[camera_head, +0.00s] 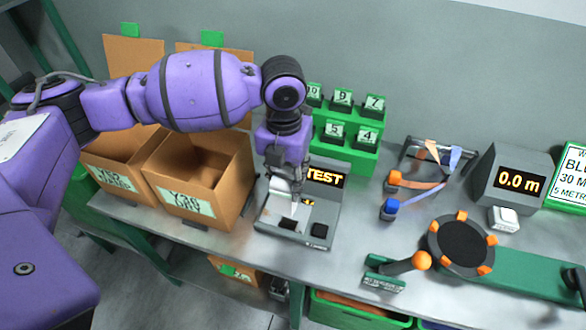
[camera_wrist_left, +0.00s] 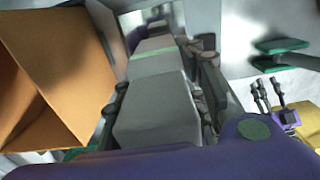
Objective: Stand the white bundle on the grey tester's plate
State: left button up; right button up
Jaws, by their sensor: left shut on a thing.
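My left gripper (camera_head: 284,188) is over the grey tester (camera_head: 328,197) with its lit TEST display, fingers pointing down at the tester's plate (camera_head: 273,211). It is shut on the white bundle (camera_wrist_left: 155,112), a pale block between the two fingers in the left wrist view. In the head view the gripper mostly hides the bundle, so I cannot tell whether it touches the plate. A small purple gripper with dark fingers, apparently my right one (camera_wrist_left: 273,97), shows at the right of the left wrist view; its opening is unclear.
Two open cardboard boxes (camera_head: 190,207) stand left of the tester. A green rack of numbered cards (camera_head: 350,152) stands behind it. To the right are clips with straps (camera_head: 415,185), a 0.0 m meter (camera_head: 513,180) and a round black winder (camera_head: 460,243). Some bench in front is bare.

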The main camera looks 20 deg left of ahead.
aim_at(287, 185)
pick_arm(q)
jog(key=shift+w+a+f, duration=0.15)
jog(key=shift+w+f, duration=0.55)
jog(key=shift+f, duration=0.1)
jog(key=shift+w+a+f, duration=0.1)
jog(key=shift+w+f, duration=0.05)
jog(key=shift+f, duration=0.75)
jog(key=shift+w+f, duration=0.1)
jog(key=shift+f, duration=0.75)
jog(key=shift+f, duration=0.1)
jog(key=shift+f, duration=0.1)
jog(key=o, duration=1.3)
notch_tip(287, 185, up, 12)
jog(key=shift+r, duration=0.2)
